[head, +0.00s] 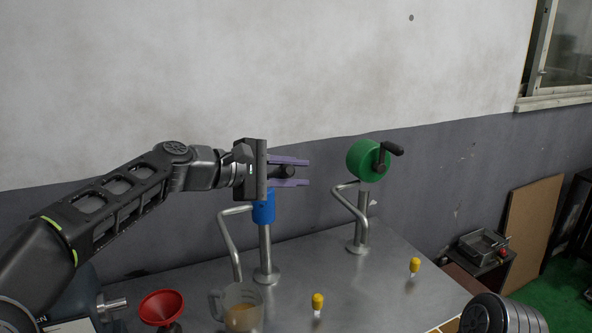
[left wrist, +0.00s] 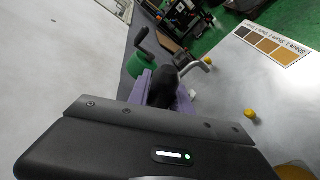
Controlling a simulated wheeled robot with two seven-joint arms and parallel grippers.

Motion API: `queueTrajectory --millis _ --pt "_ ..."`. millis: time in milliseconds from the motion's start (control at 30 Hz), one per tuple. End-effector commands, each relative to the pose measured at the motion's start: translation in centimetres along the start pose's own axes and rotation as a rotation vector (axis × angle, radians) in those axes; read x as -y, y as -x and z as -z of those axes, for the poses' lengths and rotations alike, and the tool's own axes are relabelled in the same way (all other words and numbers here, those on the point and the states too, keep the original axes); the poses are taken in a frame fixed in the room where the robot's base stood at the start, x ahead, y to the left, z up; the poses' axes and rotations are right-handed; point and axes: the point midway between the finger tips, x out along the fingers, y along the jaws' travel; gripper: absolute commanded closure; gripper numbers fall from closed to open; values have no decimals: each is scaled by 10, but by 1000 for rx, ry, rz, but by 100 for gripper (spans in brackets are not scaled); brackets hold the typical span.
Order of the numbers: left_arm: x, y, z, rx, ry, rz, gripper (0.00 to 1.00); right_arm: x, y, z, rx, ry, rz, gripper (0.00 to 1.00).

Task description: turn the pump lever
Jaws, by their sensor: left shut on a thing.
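My left gripper (head: 298,173) reaches in from the left, its purple fingers shut on a black lever handle (head: 285,171). The handle sits above a blue pump head (head: 264,208) on a steel post; the gripper body hides part of the joint between them. In the left wrist view the dark handle (left wrist: 163,85) stands between the purple fingers. A second, green unit (head: 364,161) with a black crank stands on its own post to the right, apart from the gripper. It also shows in the left wrist view (left wrist: 144,64). My right gripper is not in view.
The steel table (head: 310,262) carries a red funnel (head: 162,308), a clear jug (head: 240,308) with amber liquid, and two yellow-topped pieces (head: 317,300). Bent steel pipes (head: 230,240) stand beside the posts. A grey wall rises behind. The space above the table's right part is free.

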Motion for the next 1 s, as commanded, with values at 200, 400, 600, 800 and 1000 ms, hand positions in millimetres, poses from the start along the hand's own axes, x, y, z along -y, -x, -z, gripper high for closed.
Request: queueTrajectory --millis 200,400,600,800,1000 --pt "0 0 0 -1 -1 -1 63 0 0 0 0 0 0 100" --pt "0 0 0 -1 -1 0 53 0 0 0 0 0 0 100" --pt "0 1 0 -1 -1 -1 53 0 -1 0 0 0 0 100" --pt "1 19 2 -3 -2 -2 53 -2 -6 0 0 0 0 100" --pt "1 53 1 -3 -2 -3 53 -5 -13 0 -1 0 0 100"
